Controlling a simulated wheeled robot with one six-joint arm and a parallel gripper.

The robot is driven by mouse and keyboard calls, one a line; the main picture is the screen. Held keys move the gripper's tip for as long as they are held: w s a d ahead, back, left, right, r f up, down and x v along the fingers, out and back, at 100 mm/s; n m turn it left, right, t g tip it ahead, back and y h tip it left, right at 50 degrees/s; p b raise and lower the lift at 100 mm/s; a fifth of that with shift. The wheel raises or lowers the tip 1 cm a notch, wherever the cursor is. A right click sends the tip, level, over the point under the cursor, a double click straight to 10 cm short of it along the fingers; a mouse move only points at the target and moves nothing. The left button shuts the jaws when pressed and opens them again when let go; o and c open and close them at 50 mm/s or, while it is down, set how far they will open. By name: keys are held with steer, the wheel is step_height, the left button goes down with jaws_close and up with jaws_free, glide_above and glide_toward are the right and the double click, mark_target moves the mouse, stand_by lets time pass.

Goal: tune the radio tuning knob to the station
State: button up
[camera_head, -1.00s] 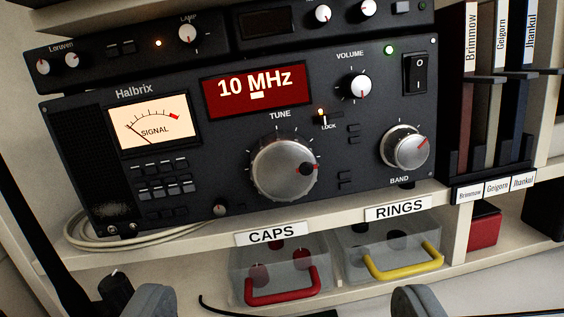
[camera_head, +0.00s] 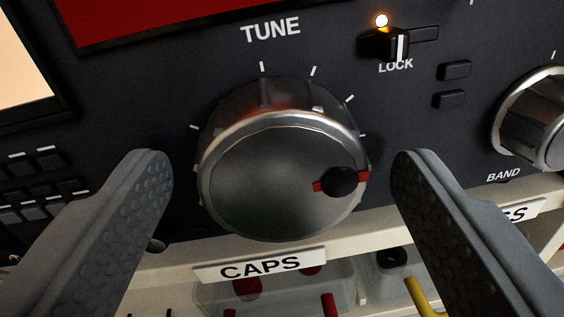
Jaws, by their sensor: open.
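The TUNE knob (camera_head: 270,180) is a large silver dial with a ridged edge on the black radio panel (camera_head: 200,70). A small black finger peg (camera_head: 340,182) with a red mark sits at the right of its face. My gripper (camera_head: 285,165) is open, one grey finger to the left of the knob and one to the right, with a gap on both sides. The LOCK slider (camera_head: 385,45) is at upper right, under a lit orange lamp (camera_head: 382,20). Only the lower edge of the red display (camera_head: 140,15) shows; its reading is out of view.
The silver BAND knob (camera_head: 532,120) is at the right edge. Small black buttons (camera_head: 455,70) lie between the two knobs. Below are a white shelf edge (camera_head: 370,225) with a CAPS label (camera_head: 260,265) and clear bins with red and yellow handles.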

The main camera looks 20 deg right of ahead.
steer(key=c, duration=1)
steer(key=shift+o, duration=0.2)
steer(key=shift+m, duration=2.4)
steer(key=o, duration=1)
steer(key=shift+c, duration=0.2)
steer(key=v, duration=1.7)
steer(key=shift+s+r, duration=0.2)
steer(key=shift+r, duration=0.15)
